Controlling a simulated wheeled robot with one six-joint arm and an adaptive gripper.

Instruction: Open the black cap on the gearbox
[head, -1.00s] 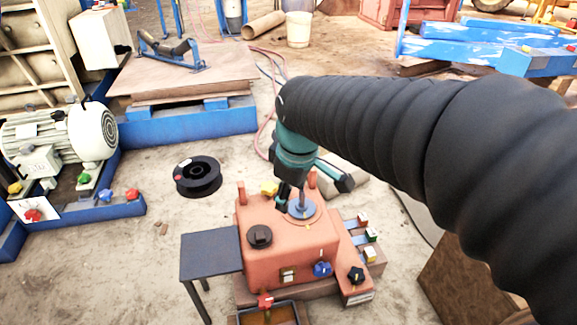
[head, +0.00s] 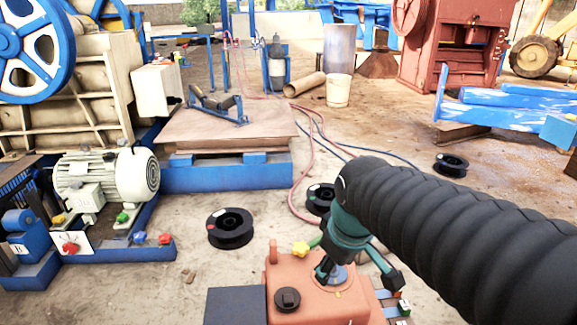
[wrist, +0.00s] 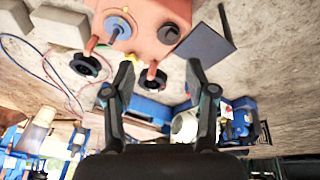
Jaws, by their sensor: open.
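The gearbox (head: 318,306) is a salmon-red box at the bottom of the head view, cut off by the lower edge. Its round black cap (head: 288,299) sits on the top face, left of a blue-grey disc (head: 337,276) with a shaft. In the wrist view the gearbox (wrist: 150,12) is at the top, with the black cap (wrist: 168,34) seated on it. My gripper (wrist: 160,68) is open and empty, its fingers apart. In the head view it is beyond and right of the cap, not touching it, and partly covers the disc.
A dark plate (head: 235,306) adjoins the gearbox's left side. Red posts and a yellow knob (head: 300,248) stand at its back edge. Black spools (head: 230,228) lie on the floor behind. A white motor (head: 105,180) on a blue frame is at left. Hoses cross the floor.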

